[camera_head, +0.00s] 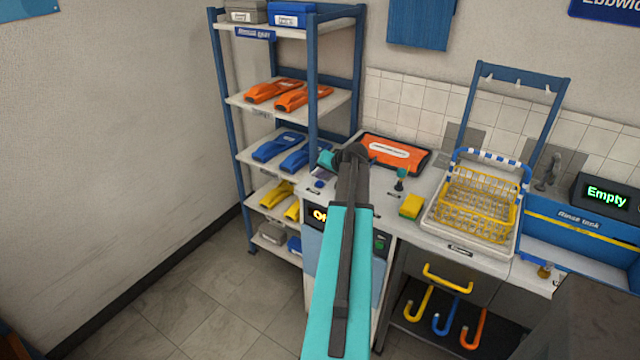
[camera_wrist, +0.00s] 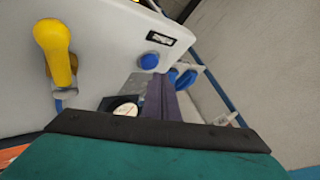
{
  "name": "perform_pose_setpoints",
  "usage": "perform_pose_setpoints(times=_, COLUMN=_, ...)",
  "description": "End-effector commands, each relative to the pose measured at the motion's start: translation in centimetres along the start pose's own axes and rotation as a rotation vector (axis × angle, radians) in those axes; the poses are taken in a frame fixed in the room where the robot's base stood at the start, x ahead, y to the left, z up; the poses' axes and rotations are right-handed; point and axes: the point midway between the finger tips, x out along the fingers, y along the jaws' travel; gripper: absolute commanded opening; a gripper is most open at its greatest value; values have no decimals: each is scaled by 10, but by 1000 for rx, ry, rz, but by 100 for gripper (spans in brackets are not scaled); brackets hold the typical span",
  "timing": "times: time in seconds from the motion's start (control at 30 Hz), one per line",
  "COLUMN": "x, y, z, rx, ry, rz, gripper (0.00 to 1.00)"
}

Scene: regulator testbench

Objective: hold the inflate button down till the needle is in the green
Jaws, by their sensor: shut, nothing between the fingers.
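A round blue button (camera_wrist: 149,61) sits on a white panel in the wrist view, beside a small dark label (camera_wrist: 162,40) too blurred to read. I cannot tell whether it is the inflate button. My gripper (camera_wrist: 161,82) is shut and empty, its fingertips close to the blue button. I cannot tell whether they touch it. A round white dial (camera_wrist: 125,109) in a dark housing shows left of the fingers; no needle or green zone can be made out. In the head view my gripper (camera_head: 350,153) is over the counter's left end, and my arm hides part of the bench.
A yellow handle (camera_wrist: 55,48) stands out from the panel. In the head view, an orange case (camera_head: 425,160), a yellow sponge (camera_head: 411,207) and a yellow wire basket (camera_head: 478,205) are on the counter. A blue-framed shelf rack (camera_head: 313,80) stands close on the left.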

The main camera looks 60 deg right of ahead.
Motion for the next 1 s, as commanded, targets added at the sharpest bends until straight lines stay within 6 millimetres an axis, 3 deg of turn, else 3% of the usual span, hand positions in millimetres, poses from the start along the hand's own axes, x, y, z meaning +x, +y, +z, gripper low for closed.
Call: perform_pose_setpoints(times=1.0, x=7, y=5, z=5, rx=0, ry=0, rz=0, gripper=0)
